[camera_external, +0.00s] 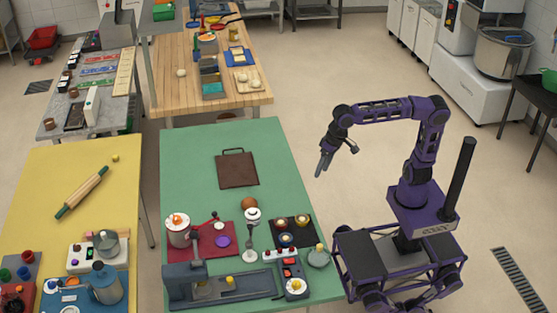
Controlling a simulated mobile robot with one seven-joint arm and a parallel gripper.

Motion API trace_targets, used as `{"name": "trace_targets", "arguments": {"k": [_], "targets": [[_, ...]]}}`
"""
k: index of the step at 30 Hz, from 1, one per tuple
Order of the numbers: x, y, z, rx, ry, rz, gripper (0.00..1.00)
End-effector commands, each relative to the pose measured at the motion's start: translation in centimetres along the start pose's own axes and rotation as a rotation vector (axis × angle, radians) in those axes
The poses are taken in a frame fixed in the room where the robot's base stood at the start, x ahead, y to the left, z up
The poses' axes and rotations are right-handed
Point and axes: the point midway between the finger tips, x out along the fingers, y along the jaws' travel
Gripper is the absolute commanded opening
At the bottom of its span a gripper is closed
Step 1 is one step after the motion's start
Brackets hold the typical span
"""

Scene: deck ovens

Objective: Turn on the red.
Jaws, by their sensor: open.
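My gripper (321,170) hangs in the air to the right of the green table (190,150), pointing down. Its jaws are open and nothing shows between them. Several red things stand at the near part of that table, all apart from the gripper. A small device with red and white parts (281,255) sits near the front right. A red-handled lever (209,220) rises over a dark red mat (203,252). The controls are too small to tell whether anything is on.
A dark brown board (237,170) lies on the green table. A dark tray with several round pieces (294,232) and a long grey machine (230,286) crowd its near end. A yellow table (100,165) stands left, a wooden table (165,90) behind.

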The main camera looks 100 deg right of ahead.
Motion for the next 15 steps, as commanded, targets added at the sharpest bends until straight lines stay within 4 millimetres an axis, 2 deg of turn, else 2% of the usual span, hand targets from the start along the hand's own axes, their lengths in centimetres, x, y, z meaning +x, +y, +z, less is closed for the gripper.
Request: {"name": "trace_targets", "arguments": {"k": [4,7,15], "targets": [[0.1,-0.2,-0.5,0.044,0.100,0.054,0.60],[0.7,-1.7,-0.5,0.071,0.150,0.041,0.60],[4.3,-11.5,1.8,0.133,0.089,-0.247,0.60]]}}
